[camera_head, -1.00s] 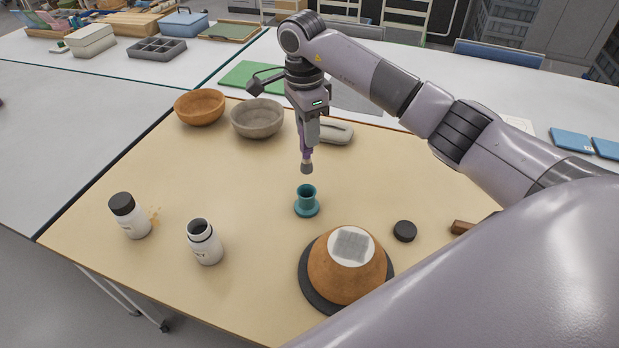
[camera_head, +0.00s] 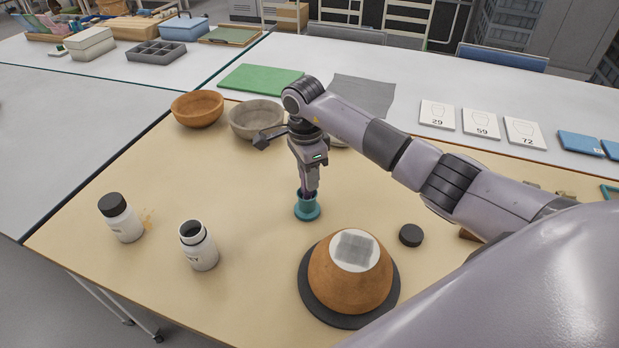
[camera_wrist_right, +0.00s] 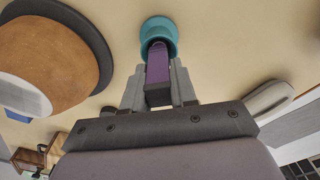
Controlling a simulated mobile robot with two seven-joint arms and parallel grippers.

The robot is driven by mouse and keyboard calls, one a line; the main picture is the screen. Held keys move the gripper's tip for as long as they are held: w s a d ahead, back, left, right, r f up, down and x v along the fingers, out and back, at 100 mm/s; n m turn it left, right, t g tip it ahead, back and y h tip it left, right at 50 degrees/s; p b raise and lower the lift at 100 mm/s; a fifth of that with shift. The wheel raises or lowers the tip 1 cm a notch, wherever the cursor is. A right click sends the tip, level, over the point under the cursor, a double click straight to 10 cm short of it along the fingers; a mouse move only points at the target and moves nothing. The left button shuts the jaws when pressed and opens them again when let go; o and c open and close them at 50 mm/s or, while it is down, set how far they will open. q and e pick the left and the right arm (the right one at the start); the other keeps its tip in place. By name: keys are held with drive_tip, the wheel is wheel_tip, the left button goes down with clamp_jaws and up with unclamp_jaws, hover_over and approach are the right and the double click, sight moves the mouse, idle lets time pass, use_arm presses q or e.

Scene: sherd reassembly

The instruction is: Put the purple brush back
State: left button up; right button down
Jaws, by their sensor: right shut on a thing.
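The purple brush (camera_wrist_right: 158,72) is in my right gripper, between the two fingers in the right wrist view. Its lower end is inside the mouth of the teal holder (camera_head: 307,209), which stands upright on the tan table top. The holder also shows in the right wrist view (camera_wrist_right: 159,30). My right gripper (camera_head: 309,192) points down just above the holder's rim and is shut on the brush. In the head view the fingers mostly cover the brush, and its bristle end is hidden in the holder. My left gripper is in neither view.
A brown bowl-shaped vessel (camera_head: 340,285) sits on a dark disc right of the holder, with a black lid (camera_head: 411,235) beyond. An open white jar (camera_head: 198,248) and a capped jar (camera_head: 120,220) stand left. An orange bowl (camera_head: 197,110) and grey bowl (camera_head: 256,117) stand behind.

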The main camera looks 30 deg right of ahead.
drive_tip(key=shift+r, duration=0.1)
drive_tip(key=c, duration=0.9)
unclamp_jaws()
drive_tip(key=shift+r, duration=0.15)
drive_tip(key=r, duration=0.4)
drive_tip(key=r+b, duration=0.1)
drive_tip(key=r, duration=0.6)
drive_tip(key=shift+a+r, duration=0.3)
drive_tip(key=shift+r, duration=0.1)
drive_tip(key=shift+f, duration=0.1)
